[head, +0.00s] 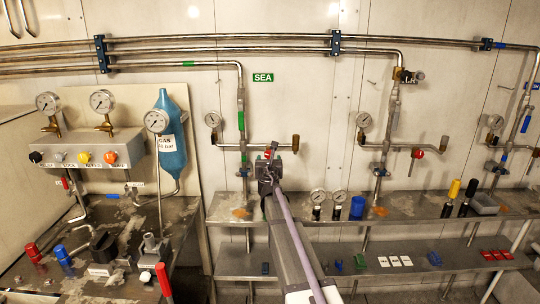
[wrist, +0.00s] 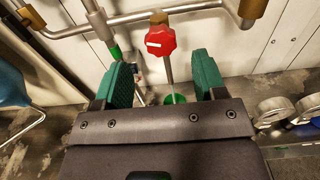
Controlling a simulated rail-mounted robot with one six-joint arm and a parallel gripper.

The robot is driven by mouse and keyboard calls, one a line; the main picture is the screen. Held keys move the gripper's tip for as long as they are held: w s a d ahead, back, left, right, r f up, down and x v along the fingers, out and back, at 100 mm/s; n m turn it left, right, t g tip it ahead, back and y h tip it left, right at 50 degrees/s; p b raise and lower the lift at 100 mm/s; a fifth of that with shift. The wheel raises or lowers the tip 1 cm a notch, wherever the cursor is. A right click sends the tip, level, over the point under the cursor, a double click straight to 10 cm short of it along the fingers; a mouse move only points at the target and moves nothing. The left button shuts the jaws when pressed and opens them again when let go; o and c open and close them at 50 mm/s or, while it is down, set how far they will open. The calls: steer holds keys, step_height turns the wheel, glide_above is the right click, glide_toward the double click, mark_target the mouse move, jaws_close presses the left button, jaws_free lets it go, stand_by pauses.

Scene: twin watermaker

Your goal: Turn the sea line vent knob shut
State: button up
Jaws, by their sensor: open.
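The red vent knob (wrist: 160,40) with a white mark sits on the sea line pipework. In the wrist view it shows just beyond the fingertips, roughly centred between them. In the head view a small red part of the knob (head: 268,153) shows above my gripper, under the green SEA sign (head: 263,77). My gripper (wrist: 162,65) is open, with one green-padded finger to each side and nothing held. No finger visibly touches the knob. In the head view my gripper (head: 268,168) hides much of the pipe below the knob.
A pressure gauge (head: 212,119) and a brown end fitting (head: 295,143) flank the knob. A steel shelf (head: 335,213) below carries gauges and a blue cup (head: 357,207). A second line with a red knob (head: 418,153) is to the right. A blue gas cylinder (head: 170,155) stands left.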

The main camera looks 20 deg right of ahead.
mark_target(269, 154)
steer(key=x, duration=0.6)
steer(key=shift+w+d, duration=0.2)
steer(key=shift+w, duration=0.1)
steer(key=shift+c, duration=0.2)
steer(key=c, duration=0.8)
steer(key=m, duration=0.3)
steer(key=shift+s, duration=0.1)
steer(key=shift+c, duration=0.2)
steer(key=o, duration=0.9)
